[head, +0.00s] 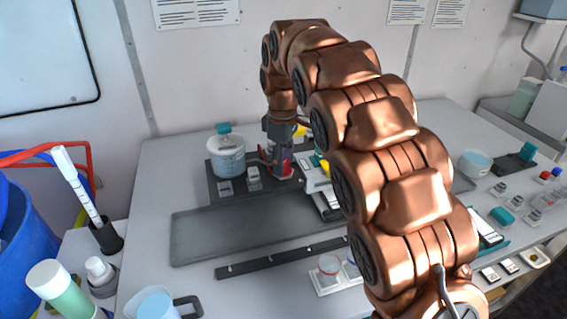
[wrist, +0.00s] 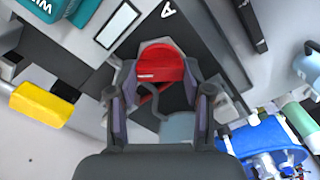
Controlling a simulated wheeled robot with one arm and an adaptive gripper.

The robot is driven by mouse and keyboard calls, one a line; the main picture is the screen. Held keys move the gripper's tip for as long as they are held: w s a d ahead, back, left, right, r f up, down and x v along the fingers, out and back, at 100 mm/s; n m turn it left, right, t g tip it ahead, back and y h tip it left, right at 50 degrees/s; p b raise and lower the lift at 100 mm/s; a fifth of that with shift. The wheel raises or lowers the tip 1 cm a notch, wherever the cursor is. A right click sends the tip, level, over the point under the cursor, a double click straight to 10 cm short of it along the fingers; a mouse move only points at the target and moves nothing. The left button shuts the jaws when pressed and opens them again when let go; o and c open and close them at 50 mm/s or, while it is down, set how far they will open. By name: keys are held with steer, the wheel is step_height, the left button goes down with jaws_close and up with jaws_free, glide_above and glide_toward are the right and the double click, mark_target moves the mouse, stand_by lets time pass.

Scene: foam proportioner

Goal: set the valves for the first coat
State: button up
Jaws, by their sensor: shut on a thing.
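A red valve knob (wrist: 160,62) with a thin pale mark sits between the two fingers of my gripper (wrist: 158,82) in the wrist view. In the head view my gripper (head: 279,160) points down at the red part (head: 287,168) on the dark base plate (head: 218,190) and is shut on it. A yellow handle (wrist: 42,103) lies to the left in the wrist view. A clear pot with a teal cap (head: 226,156) stands left of my gripper, with small white labelled blocks (head: 253,174) in front of it. My arm hides part of the unit to the right.
A dark grey tray (head: 225,232) lies in front of the unit, with a black strip (head: 275,259) nearer. A jug (head: 157,306) and bottles are at the front left. Small parts crowd the right side.

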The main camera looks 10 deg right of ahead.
steer(key=m+b, duration=0.2)
steer(key=m, duration=0.2)
steer(key=shift+f, duration=0.1)
steer(key=m+b, duration=0.1)
steer(key=m, duration=0.4)
steer(key=shift+m, duration=0.4)
steer(key=o, duration=1.2)
steer(key=shift+c, duration=0.2)
